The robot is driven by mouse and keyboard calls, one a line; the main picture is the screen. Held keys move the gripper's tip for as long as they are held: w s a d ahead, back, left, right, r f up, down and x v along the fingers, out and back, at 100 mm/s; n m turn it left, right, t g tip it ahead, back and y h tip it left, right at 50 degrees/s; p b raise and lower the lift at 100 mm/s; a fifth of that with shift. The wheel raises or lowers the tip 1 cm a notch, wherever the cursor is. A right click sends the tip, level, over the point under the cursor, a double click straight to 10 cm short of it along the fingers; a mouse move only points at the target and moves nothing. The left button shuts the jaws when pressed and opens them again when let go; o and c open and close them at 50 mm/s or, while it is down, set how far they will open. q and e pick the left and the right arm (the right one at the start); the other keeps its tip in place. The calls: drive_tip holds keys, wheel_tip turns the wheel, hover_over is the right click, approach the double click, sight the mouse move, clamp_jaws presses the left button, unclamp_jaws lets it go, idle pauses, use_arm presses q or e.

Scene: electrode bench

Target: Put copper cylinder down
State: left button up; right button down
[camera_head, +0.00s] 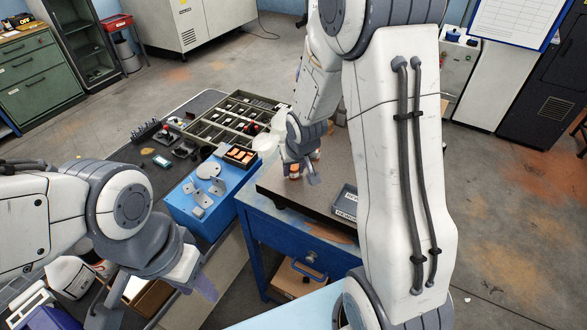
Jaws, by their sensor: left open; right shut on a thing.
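My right gripper (301,177) points down over the dark stone plate (277,190) on the blue table. It is shut on the copper cylinder (294,171), of which only a small orange part shows between the fingers. The rest is hidden by the gripper. I cannot tell whether the cylinder touches the plate. My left gripper (200,286) is open at the lower left, well away from the plate, and no held thing shows at it.
A blue box (206,211) with metal plates on top stands left of the stone plate. A small tray (230,161) with copper-coloured pieces and a compartment organizer (205,126) lie behind it. A grey labelled tray (343,205) sits at the plate's right. The plate's front left is clear.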

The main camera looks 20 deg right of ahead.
sight(294, 167)
drive_tip(key=c, duration=0.5)
unclamp_jaws()
drive_tip(key=shift+r+p, duration=0.3)
drive_tip(key=shift+p, duration=0.15)
drive_tip(key=p+v, duration=0.1)
drive_tip(key=v, duration=0.2)
drive_tip(key=shift+w, duration=0.1)
drive_tip(key=b+v, duration=0.1)
drive_tip(key=v, duration=0.8)
drive_tip(key=s+a+n+g, duration=0.1)
drive_tip(key=s+a+n, duration=0.2)
drive_tip(key=s+a, duration=0.2)
drive_tip(key=s+a+n+g+y, duration=0.1)
drive_tip(key=s+a+n+g, duration=0.1)
drive_tip(key=s+a, duration=0.4)
drive_tip(key=s+a+n+g, duration=0.1)
drive_tip(key=s+a+n, duration=0.2)
drive_tip(key=s+a, duration=0.3)
drive_tip(key=shift+s+n+g+y, duration=0.3)
drive_tip(key=shift+s+n, duration=0.1)
drive_tip(key=shift+s, duration=2.35)
